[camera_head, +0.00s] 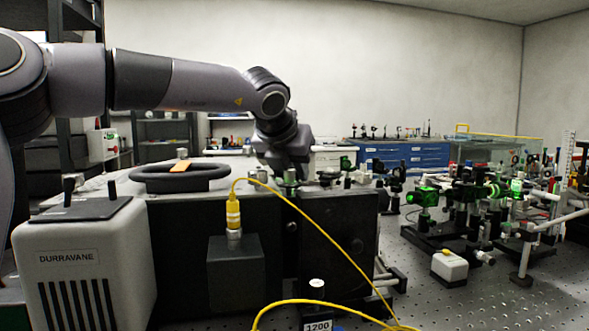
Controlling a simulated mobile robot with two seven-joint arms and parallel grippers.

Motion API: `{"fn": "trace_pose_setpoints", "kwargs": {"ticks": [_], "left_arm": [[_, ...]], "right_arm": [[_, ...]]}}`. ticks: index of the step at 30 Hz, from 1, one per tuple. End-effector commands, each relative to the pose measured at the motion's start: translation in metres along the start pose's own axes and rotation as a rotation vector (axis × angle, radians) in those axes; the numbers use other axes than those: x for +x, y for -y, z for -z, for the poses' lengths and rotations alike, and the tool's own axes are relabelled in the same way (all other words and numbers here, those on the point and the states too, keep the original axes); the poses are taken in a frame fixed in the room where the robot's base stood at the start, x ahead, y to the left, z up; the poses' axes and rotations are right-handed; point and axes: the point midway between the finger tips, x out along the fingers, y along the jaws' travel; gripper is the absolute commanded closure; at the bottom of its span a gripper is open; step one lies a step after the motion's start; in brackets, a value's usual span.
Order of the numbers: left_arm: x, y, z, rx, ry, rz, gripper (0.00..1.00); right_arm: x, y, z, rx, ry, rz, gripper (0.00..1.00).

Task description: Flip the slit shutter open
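My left arm comes in from the left, and its gripper (290,176) points down over the top right of the spectrometer housing (170,240). The fingertips are small and dark here, and I cannot tell whether they are open or touching anything. A small silver knob-like part shows at the fingertips. I cannot make out the slit shutter for certain; the gripper may hide it. A black oval ring (150,183) with an orange piece lies on the housing top, left of the gripper. My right gripper is not in view.
A yellow cable (318,232) runs from a yellow connector (233,212) on the black front box down to the bench. A grey DURRAVANE unit (75,262) stands at the left. Green-lit optics (470,195) crowd the perforated bench at right. Bare bench (440,305) shows at front right.

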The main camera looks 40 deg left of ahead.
Motion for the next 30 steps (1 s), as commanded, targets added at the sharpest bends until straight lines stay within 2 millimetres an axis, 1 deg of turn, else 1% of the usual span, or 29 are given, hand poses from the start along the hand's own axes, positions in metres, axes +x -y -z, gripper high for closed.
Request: {"fn": "trace_pose_setpoints", "kwargs": {"ticks": [2,5,9,15,19,26,27,28,30], "left_arm": [[-0.004,0.0,-0.001,-0.001,0.001,0.001,0.76],[-0.016,0.0,-0.001,-0.001,0.003,0.001,0.76],[-0.039,0.0,-0.001,-0.001,0.005,0.002,0.76],[-0.065,0.0,0.0,0.0,0.002,0.002,0.76],[-0.071,0.0,0.0,0.0,0.0,0.001,0.76],[-0.071,0.0,0.0,0.0,0.0,0.0,0.76],[-0.071,0.0,0.0,0.0,0.0,0.0,0.63],[-0.071,0.0,0.0,0.0,0.0,0.0,0.61],[-0.071,0.0,0.0,0.0,0.0,0.001,0.61]], "right_arm": [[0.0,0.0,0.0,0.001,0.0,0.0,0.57],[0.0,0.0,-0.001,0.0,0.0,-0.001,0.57],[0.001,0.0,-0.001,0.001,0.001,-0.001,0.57],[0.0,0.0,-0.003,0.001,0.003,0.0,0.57],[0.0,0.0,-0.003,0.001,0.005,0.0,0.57],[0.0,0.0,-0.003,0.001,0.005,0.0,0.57],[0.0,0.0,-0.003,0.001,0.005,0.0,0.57],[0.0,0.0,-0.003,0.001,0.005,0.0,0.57],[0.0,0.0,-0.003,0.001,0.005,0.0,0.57]]}}
